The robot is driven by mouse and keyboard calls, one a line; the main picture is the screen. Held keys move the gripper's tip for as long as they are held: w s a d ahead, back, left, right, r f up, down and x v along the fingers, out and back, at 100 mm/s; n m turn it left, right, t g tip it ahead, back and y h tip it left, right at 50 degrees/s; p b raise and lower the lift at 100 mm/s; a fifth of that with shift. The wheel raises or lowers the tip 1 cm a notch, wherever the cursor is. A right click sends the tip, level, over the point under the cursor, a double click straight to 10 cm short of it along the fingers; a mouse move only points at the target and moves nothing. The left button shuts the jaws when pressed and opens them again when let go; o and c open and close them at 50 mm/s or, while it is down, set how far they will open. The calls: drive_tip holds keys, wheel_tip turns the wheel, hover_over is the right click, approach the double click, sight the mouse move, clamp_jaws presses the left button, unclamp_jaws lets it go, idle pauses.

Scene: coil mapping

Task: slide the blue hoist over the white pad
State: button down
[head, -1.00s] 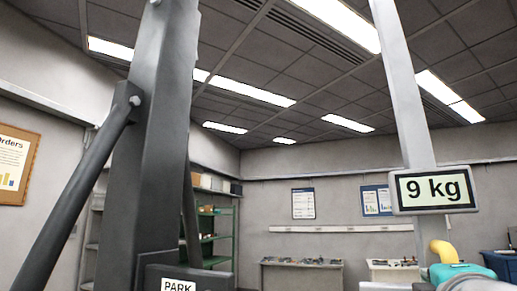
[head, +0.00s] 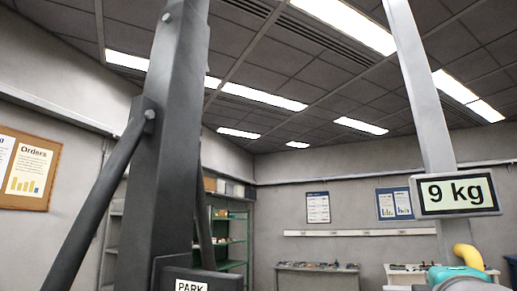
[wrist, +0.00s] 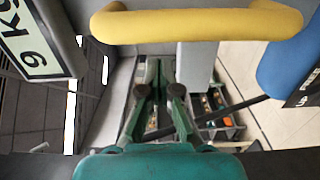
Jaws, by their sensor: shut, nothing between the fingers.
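In the wrist view a yellow bar handle (wrist: 195,25) runs across the top, just beyond my gripper (wrist: 158,92). My green fingers are shut and empty, below the bar in the picture. I cannot tell whether they touch it. A blue part (wrist: 288,55) with a dark label is at the bar's right end; it may belong to the blue hoist. In the head view the yellow handle (head: 467,256) shows at the lower right, beside my teal gripper body (head: 455,273). I see no white pad in either view.
A dark grey column (head: 165,130) with a strut and a PARK sign (head: 190,285) stands at left. A pale post (head: 420,90) carries a "9 kg" display (head: 456,193). Green shelves (head: 232,240) and a workbench (head: 315,279) stand at the back.

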drive_tip(key=a+v, duration=0.1)
drive_tip(key=v, duration=0.9)
idle(0.4)
drive_tip(key=shift+w, duration=0.1)
idle(0.4)
